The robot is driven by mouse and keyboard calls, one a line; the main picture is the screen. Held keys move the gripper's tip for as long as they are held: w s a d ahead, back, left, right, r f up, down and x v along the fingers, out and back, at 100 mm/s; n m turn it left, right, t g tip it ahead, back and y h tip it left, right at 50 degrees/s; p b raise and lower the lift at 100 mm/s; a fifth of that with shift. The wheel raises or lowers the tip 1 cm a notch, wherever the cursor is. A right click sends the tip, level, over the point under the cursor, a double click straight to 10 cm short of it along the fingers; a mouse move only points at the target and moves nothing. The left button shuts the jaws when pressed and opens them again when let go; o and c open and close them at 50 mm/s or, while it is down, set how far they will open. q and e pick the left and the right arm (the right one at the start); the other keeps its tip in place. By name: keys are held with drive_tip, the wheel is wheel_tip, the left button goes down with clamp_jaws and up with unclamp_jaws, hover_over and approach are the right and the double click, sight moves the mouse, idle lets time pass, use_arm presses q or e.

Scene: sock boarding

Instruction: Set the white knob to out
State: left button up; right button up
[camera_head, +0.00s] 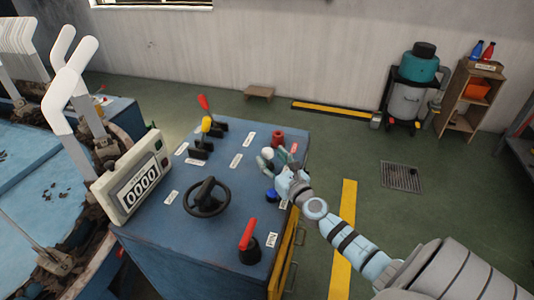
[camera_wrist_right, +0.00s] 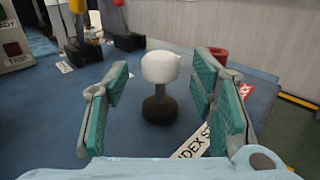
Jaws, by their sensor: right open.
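The white knob (camera_wrist_right: 161,66) stands upright on a short dark base on the blue console top (camera_wrist_right: 135,145). In the head view the white knob (camera_head: 267,153) is at the console's right part, just beyond my right gripper (camera_head: 281,172). In the right wrist view my right gripper (camera_wrist_right: 163,108) is open, with green-padded fingers to the left and right of the knob. The knob is between the fingers and a little ahead, and neither finger visibly touches it. A label reading "INDEX S..." (camera_wrist_right: 195,141) lies in front of it, partly hidden by a finger. My left gripper is not in view.
Near the knob are a red round part (camera_head: 278,137) and a blue button (camera_head: 271,194). A black handwheel (camera_head: 207,197), a red-handled switch (camera_head: 249,240), yellow lever (camera_head: 206,125) and red lever (camera_head: 203,103) stand on the console. A display (camera_head: 140,187) reads 0000.

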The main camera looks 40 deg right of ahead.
sight(271, 157)
drive_tip(key=w, duration=0.3)
drive_tip(key=shift+w+d, duration=0.2)
drive_tip(key=shift+d, duration=0.15)
clamp_jaws()
